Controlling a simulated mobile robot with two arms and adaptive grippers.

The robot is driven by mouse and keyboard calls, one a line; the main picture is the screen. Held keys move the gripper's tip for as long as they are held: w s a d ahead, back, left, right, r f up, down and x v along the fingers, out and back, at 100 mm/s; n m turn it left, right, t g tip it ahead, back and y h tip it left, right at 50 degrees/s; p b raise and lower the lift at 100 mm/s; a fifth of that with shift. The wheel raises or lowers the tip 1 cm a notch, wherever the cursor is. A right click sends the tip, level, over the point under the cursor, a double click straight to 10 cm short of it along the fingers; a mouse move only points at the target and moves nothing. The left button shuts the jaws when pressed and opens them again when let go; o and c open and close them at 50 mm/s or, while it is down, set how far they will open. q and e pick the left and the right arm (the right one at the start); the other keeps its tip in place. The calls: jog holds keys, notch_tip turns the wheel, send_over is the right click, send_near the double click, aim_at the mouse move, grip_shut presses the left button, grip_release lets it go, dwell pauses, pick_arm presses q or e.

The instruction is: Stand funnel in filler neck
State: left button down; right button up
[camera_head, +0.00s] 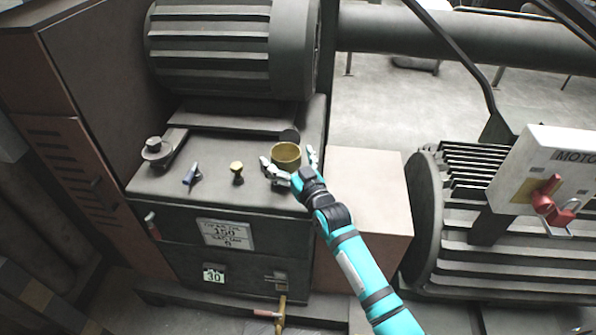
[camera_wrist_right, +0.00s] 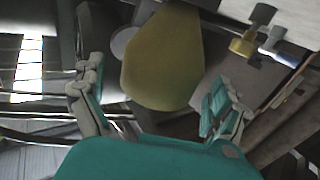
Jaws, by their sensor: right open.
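The brass-coloured funnel (camera_head: 286,155) is on or just above the top of the dark cabinet, its wide mouth facing up; its lower end is hidden. My right gripper (camera_head: 289,162) is open, one finger on each side of the funnel. In the right wrist view the funnel (camera_wrist_right: 162,58) fills the space ahead of the open right gripper (camera_wrist_right: 156,82), with gaps to both fingers. A small brass-topped fitting (camera_head: 237,169) stands left of it, and a grey round fitting (camera_head: 157,148) farther left. I cannot tell which is the filler neck. My left gripper is not in view.
A blue-grey tool-like item (camera_head: 192,175) lies on the cabinet top (camera_head: 210,192). A dark disc (camera_head: 290,135) lies behind the funnel. A ribbed motor (camera_head: 215,45) overhangs the back. A pale box (camera_head: 365,190) adjoins on the right. The cabinet's front left top is partly clear.

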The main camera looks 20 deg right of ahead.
send_over(306, 227)
jog(key=s, duration=0.1)
jog(key=s+f+g, duration=0.1)
jog(key=f, duration=0.4)
jog(key=f+g+h, duration=0.1)
jog(key=f, duration=0.5)
jog(key=s+f+g, duration=0.1)
jog(key=f, duration=0.4)
jog(key=shift+s+d+f+g, duration=0.25)
jog(key=shift+s+d+g, duration=0.05)
jog(key=s+d+f+g+h, duration=0.1)
jog(key=s+f+g, duration=0.1)
jog(key=s+f, duration=0.5)
jog(key=s+d+f+g, duration=0.1)
jog(key=s+f+g, duration=0.15)
jog(key=f, duration=0.85)
jog(key=s+d+f+g, duration=0.1)
jog(key=s+f, duration=0.5)
jog(key=s, duration=0.6)
jog(key=s+d+f+g+h, duration=0.1)
jog(key=s+d+f+g, duration=0.1)
jog(key=s+f+g, duration=0.2)
jog(key=s+d+f+g, duration=0.1)
jog(key=s+f+g, duration=0.2)
jog(key=s+f, duration=0.7)
jog(key=s, duration=1)
jog(key=shift+d+h, duration=0.15)
jog(key=shift+h, duration=0.25)
